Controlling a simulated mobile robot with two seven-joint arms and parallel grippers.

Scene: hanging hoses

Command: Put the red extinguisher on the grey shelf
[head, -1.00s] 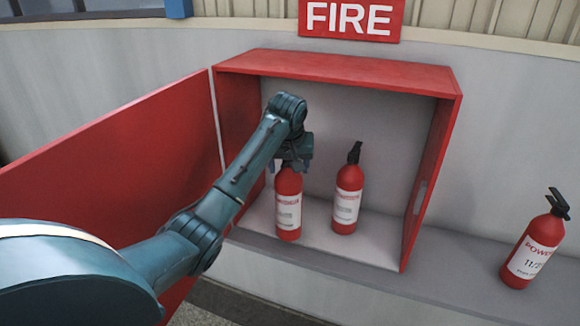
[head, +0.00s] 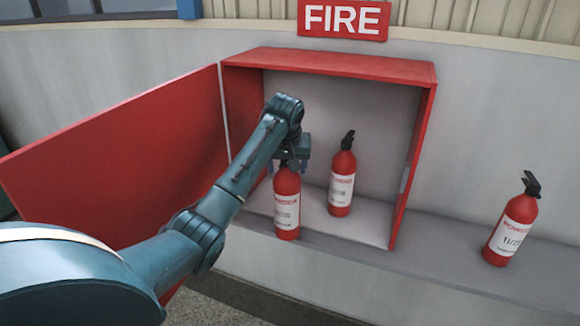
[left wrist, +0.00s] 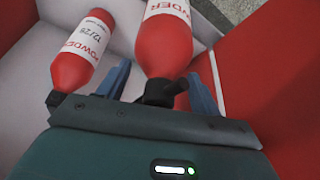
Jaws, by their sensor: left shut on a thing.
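My left gripper (head: 290,163) is shut on the top of a red extinguisher (head: 287,210) with a white label. The extinguisher hangs upright at the front opening of the red cabinet, its bottom overlapping the cabinet's front edge in the picture. The grey shelf (head: 440,249) runs under the cabinet and on to the right. My right gripper is not in view.
A second extinguisher (head: 342,183) stands inside the red cabinet (head: 330,60), right of the held one. A third (head: 511,232) stands on the shelf at far right. The open red door (head: 120,150) is on the left. The shelf between cabinet and third extinguisher is clear.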

